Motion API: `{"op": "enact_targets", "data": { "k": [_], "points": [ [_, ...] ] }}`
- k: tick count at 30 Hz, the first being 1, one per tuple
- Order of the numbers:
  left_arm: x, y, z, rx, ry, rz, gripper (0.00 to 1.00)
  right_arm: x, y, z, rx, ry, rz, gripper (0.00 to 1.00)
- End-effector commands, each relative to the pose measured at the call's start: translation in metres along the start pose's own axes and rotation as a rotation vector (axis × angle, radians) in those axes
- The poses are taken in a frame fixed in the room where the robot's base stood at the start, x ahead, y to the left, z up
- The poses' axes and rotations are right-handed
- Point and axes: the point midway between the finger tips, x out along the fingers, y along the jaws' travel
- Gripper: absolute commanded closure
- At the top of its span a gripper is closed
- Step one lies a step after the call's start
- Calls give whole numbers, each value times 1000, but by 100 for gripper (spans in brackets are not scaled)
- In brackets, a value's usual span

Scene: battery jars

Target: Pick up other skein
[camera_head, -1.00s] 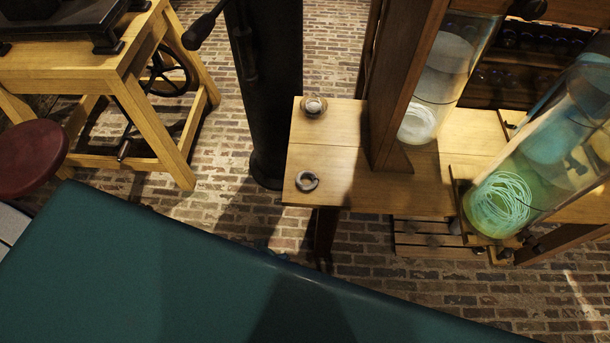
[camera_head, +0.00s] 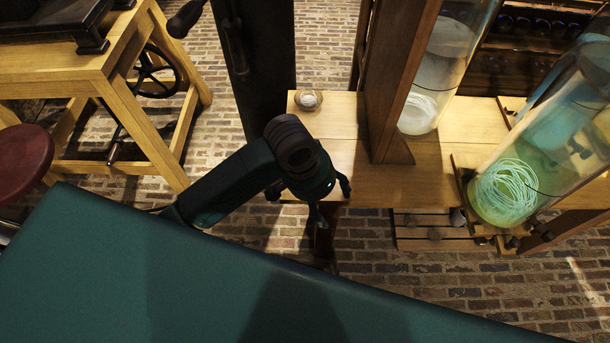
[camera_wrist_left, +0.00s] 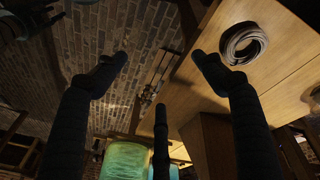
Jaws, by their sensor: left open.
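My left gripper (camera_head: 331,201) is open and empty at the bench's front left corner. In the left wrist view the two spread fingers (camera_wrist_left: 160,60) have the skein just beyond the right fingertip, not between them. A smaller pale round item (camera_head: 308,100) sits at the bench's back left. My right gripper is in neither view.
A tall glass jar (camera_head: 530,150) with a glowing green coil stands at the right. Another jar (camera_head: 435,80) with a pale coil stands behind a wooden post (camera_head: 396,80). A dark column (camera_head: 252,60) rises left of the bench. A red stool (camera_head: 22,162) is at far left.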

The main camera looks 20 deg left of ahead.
Motion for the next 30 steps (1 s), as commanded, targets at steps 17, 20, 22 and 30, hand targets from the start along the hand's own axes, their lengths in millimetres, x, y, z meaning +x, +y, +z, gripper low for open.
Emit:
{"op": "enact_targets", "data": {
  "k": [17, 20, 22, 30],
  "points": [
    [-55, -102, -66, -209, -186, -207, 30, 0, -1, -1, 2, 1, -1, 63],
    [-49, -107, -65, -223, -195, -213, 30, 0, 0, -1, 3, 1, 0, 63],
    [-38, -109, -62, -226, -196, -214, 30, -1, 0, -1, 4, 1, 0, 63],
    [-6, -115, -56, -222, -191, -213, 30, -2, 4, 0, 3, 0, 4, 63]
  ]
}}
